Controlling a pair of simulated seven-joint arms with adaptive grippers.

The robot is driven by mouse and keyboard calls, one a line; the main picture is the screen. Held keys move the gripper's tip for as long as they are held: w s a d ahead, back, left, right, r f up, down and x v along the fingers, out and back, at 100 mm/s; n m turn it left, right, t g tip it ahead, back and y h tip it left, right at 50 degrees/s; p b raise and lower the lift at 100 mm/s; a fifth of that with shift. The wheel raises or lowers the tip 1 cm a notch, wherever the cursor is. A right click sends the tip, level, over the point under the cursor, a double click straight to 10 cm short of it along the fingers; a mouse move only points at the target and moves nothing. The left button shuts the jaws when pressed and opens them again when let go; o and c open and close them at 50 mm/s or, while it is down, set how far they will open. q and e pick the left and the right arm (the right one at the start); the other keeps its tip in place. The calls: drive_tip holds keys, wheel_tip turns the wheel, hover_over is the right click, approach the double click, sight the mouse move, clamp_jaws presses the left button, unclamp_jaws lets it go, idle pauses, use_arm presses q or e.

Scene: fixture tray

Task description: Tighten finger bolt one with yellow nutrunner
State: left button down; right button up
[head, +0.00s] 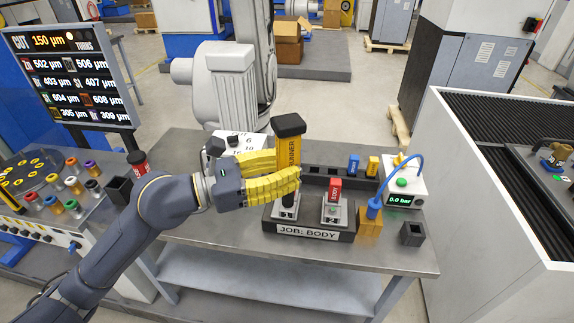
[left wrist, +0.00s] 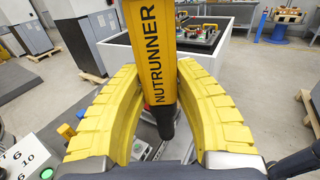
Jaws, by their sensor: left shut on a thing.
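The yellow nutrunner (head: 293,152), with a black cap and black lower end, stands upright above the tray marked "JOB: BODY" (head: 308,233). My left gripper (head: 286,172) is shut around its middle with yellow ribbed fingers. In the left wrist view the nutrunner (left wrist: 152,50) runs between the two fingers. Its lower end (head: 288,200) is over the block marked 1 (head: 285,213); I cannot tell whether it touches. The finger bolt there is hidden. A red piece marked BODY (head: 335,187) sits on the block marked 2 (head: 333,213). My right gripper is not in view.
Behind the tray is a dark rack (head: 318,183) with blue (head: 353,163) and yellow (head: 373,166) pieces. A gauge box (head: 403,187) reads 0.0 bar, its blue hose running to a brass block (head: 369,222). A small black box (head: 412,234) stands right. The table front is clear.

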sight(278, 155)
use_arm(q)
drive_tip(key=shift+s+r, duration=0.35)
drive_tip(key=shift+s, duration=0.3)
drive_tip(key=shift+s+r, duration=0.35)
drive_tip(key=shift+s, duration=0.35)
drive_tip(key=shift+s+r, duration=0.35)
drive_tip(key=shift+s, duration=0.3)
drive_tip(key=w, duration=0.1)
drive_tip(key=w+a+r+t, duration=0.1)
drive_tip(key=w+r+n, duration=0.1)
drive_tip(key=shift+a+y, duration=0.25)
drive_tip(key=shift+y, duration=0.05)
drive_tip(key=w+a+f+n+t+y, duration=0.45)
drive_tip(key=w+a+t, duration=0.2)
drive_tip(key=a, duration=0.25)
drive_tip(key=a+f+n+t+y, duration=0.1)
drive_tip(key=a+f, duration=0.3)
drive_tip(key=f, duration=0.4)
drive_tip(key=s+a+f+n+t+y, duration=0.1)
drive_tip(key=a+f+y, duration=0.1)
drive_tip(key=a+f, duration=0.3)
drive_tip(key=shift+a+f, duration=0.3)
drive_tip(key=shift+f, duration=1.45)
drive_tip(key=shift+r+n, duration=0.1)
drive_tip(key=shift+n, duration=0.15)
